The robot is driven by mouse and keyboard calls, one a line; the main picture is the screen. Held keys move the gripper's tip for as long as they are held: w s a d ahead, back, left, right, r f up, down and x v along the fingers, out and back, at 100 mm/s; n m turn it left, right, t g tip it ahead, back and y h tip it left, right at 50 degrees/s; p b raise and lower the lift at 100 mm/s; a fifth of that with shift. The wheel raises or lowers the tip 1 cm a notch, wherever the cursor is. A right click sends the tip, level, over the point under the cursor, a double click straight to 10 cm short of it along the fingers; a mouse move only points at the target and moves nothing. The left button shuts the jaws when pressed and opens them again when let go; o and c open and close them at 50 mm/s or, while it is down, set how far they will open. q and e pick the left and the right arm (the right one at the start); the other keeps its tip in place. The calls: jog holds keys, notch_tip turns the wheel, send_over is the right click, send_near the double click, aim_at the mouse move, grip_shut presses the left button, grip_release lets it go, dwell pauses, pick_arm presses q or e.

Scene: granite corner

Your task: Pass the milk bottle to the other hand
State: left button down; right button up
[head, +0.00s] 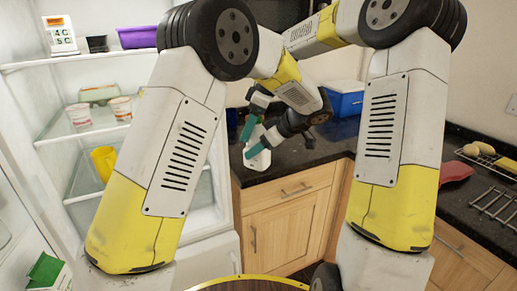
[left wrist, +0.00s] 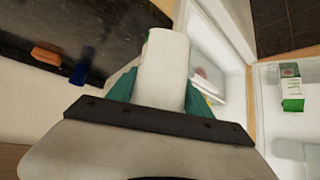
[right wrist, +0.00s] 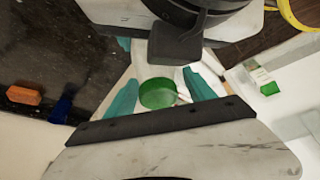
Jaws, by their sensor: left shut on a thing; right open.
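The milk bottle (head: 258,159) is white and hangs in the air in front of the counter in the head view. My left gripper (left wrist: 160,85) is shut on it, with teal fingers on both sides of the white body in the left wrist view. In the right wrist view the bottle's round green cap (right wrist: 157,93) faces the camera. My right gripper (right wrist: 160,98) is open, its teal fingers on either side of the cap with gaps showing. In the head view the two grippers overlap, so their fingers are hard to tell apart.
An open fridge (head: 68,141) with cups and containers on its shelves stands at left. A green and white carton (head: 45,272) sits low at its left. A blue box (head: 343,99) stands on the dark counter (head: 290,158). A wire rack (head: 497,207) lies at right.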

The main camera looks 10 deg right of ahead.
jog(key=v, duration=1.1)
jog(key=shift+d+r, duration=0.1)
jog(key=shift+r, duration=0.15)
jog(key=s+d+r+m+t+h, duration=0.2)
jog(key=d+m+t, duration=0.1)
jog(key=d+m, duration=0.35)
jog(key=s+d+r+m+t+h, duration=0.1)
jog(key=s+d+m+t, duration=0.15)
jog(key=d+m, duration=0.45)
jog(key=s+d+f+m+h, duration=0.1)
jog(key=s+d+f+m, duration=0.15)
jog(key=d, duration=0.25)
jog(key=s+d+f+m+h, duration=0.1)
jog(key=s+d+m, duration=0.1)
jog(key=s+d, duration=0.25)
jog(key=s+a+f+n+y, duration=0.1)
jog(key=s+a+f+n, duration=0.1)
jog(key=s+a, duration=0.6)
jog(key=s+a+f+n+y, duration=0.2)
jog(key=s+a+f, duration=0.2)
jog(key=s+a, duration=0.3)
jog(key=a, duration=0.3)
jog(key=shift+s+a, duration=0.2)
jog(key=shift+s, duration=0.2)
jog(key=shift+g, duration=0.25)
jog(key=shift+c, duration=0.4)
